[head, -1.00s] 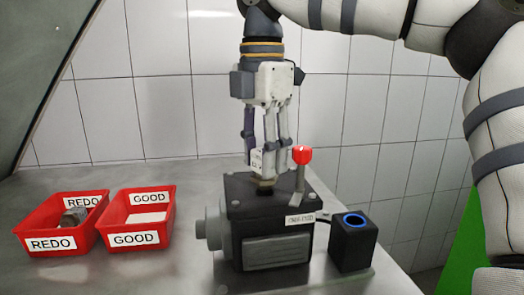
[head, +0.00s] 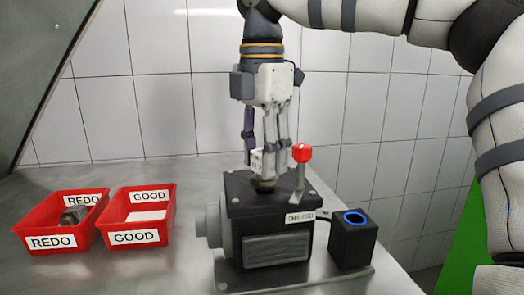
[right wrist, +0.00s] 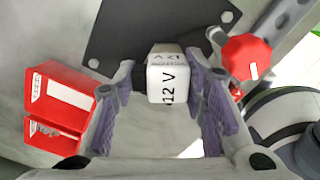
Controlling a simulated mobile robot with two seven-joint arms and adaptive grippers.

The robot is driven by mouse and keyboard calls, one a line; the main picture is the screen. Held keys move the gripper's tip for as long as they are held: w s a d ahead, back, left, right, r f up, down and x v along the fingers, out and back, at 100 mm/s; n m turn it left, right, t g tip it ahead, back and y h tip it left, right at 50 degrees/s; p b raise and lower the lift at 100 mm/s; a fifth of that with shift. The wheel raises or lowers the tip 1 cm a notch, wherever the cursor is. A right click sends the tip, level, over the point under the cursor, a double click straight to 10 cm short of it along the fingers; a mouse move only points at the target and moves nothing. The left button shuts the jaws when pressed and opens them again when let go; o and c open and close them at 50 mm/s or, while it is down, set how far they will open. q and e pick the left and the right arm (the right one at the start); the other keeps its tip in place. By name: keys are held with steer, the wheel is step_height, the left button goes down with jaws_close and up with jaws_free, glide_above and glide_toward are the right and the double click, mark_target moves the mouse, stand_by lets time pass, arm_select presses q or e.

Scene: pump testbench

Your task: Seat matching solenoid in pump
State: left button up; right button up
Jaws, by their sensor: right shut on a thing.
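The pump (head: 275,215) is a dark block on the steel bench. A white solenoid (head: 256,161) stands roughly upright at the pump's top, over a dark round fitting. Its face reads "12 V" in the right wrist view (right wrist: 168,88). My right gripper (head: 268,158) comes down from above and is shut on the solenoid. In the wrist view the purple finger pads (right wrist: 165,105) lie on both sides of it. The solenoid's lower end is partly hidden, so I cannot tell how deep it sits. My left gripper is out of view.
A red-knobbed lever (head: 301,154) rises close right of my fingers. A black box with a blue ring (head: 353,245) stands right of the pump. A red REDO bin (head: 84,238), holding a greyish part, and a red GOOD bin (head: 168,222) stand left. Bench between bins and pump is clear.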

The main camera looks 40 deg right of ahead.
steer(key=shift+f, duration=0.85)
steer(key=o, duration=1)
steer(key=shift+c, duration=0.3)
steer(key=shift+o, duration=1.4)
steer(key=shift+o, duration=0.4)
steer(key=shift+s+r, duration=0.1)
steer(key=shift+r, duration=3.9)
steer(key=shift+f, duration=0.1)
